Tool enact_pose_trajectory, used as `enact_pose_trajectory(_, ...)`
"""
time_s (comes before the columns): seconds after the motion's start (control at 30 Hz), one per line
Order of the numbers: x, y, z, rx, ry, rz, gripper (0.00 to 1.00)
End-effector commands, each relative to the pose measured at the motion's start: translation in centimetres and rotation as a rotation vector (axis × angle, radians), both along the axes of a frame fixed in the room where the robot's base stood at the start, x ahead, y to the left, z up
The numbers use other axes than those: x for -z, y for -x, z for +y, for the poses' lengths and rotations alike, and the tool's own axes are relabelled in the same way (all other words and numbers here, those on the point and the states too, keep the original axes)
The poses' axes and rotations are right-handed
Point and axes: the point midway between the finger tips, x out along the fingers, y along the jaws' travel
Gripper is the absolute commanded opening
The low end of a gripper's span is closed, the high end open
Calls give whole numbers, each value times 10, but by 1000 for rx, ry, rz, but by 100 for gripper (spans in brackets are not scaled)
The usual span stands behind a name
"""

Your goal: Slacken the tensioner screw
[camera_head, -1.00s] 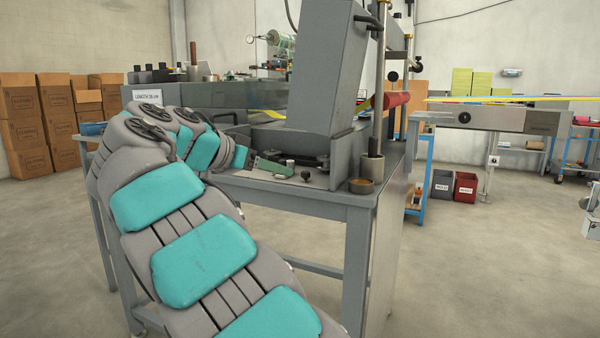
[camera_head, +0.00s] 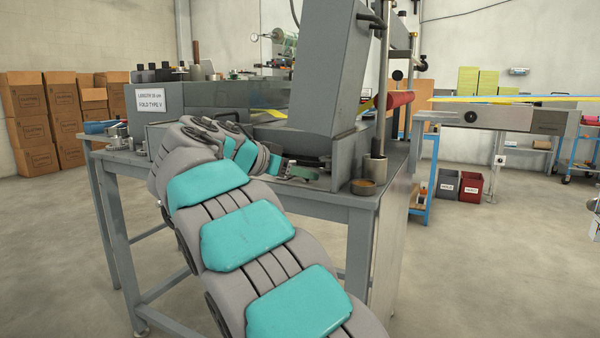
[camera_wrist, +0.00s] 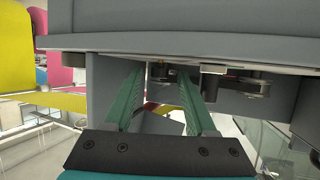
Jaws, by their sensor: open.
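My gripper (camera_head: 300,172) is at the table's front, low beside the foot of the tall grey machine housing (camera_head: 325,75). In the wrist view my gripper (camera_wrist: 160,82) shows two green fingers spread apart with nothing held between them. They reach under a grey overhanging panel (camera_wrist: 200,22). Dark metal fittings (camera_wrist: 245,86) with a rounded end lie just right of the right finger, under the panel, apart from the fingers as far as I can tell. I cannot tell which part is the tensioner screw.
A grey wall (camera_wrist: 292,95) stands right of the fittings in the wrist view.

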Motion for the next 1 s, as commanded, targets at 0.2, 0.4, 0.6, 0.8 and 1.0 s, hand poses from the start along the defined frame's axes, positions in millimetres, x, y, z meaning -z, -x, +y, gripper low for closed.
enact_pose_trajectory(0.2, 0, 0, 0, 0, 0, 0, 50)
enact_pose_trajectory(0.4, 0, 0, 0, 1, 1, 1, 27)
enact_pose_trajectory(0.6, 0, 0, 0, 1, 0, 2, 5)
enact_pose_trajectory(0.8, 0, 0, 0, 0, 0, 1, 0)
enact_pose_trajectory(1.0, 1, 0, 0, -1, 0, 0, 0)
